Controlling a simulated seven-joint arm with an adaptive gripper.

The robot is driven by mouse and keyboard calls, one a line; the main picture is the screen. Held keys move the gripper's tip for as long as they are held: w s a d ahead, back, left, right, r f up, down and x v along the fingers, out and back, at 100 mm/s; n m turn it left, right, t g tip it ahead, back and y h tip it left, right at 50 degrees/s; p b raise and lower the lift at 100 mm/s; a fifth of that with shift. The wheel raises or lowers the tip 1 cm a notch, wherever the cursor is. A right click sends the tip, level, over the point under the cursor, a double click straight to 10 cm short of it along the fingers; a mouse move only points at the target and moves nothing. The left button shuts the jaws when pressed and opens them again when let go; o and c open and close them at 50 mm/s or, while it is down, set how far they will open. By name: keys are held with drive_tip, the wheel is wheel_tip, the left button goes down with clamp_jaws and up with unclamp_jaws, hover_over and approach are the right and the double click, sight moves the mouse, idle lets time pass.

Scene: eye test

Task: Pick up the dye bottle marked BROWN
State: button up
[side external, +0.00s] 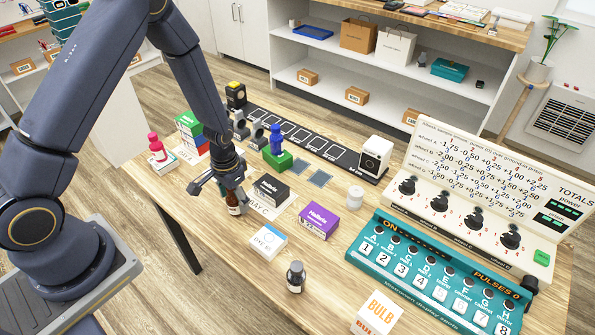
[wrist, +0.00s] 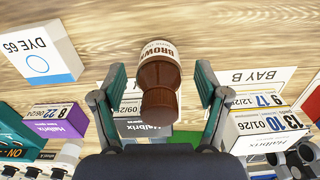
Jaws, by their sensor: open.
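The brown dye bottle (wrist: 158,75) has a brown cap and a white label reading BROWN in the wrist view. It stands between the two fingers of my gripper (wrist: 161,88), with a visible gap on each side. In the side view my gripper (side external: 222,188) is low over the table, pointing down around the bottle (side external: 233,208), which is partly hidden by the fingers. The gripper is open. A second dark bottle (side external: 296,277) stands apart nearer the front; its label is not readable.
A white DYE 65 box (side external: 268,242), a purple Halbrix box (side external: 318,222) and a black box (side external: 271,190) stand close by. A BAY B card (wrist: 258,78) lies beside the bottle. A teal button panel (side external: 440,275) fills the right. Bare table lies in front.

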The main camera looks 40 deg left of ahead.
drive_tip(key=c, duration=1.3)
drive_tip(key=shift+r, duration=0.1)
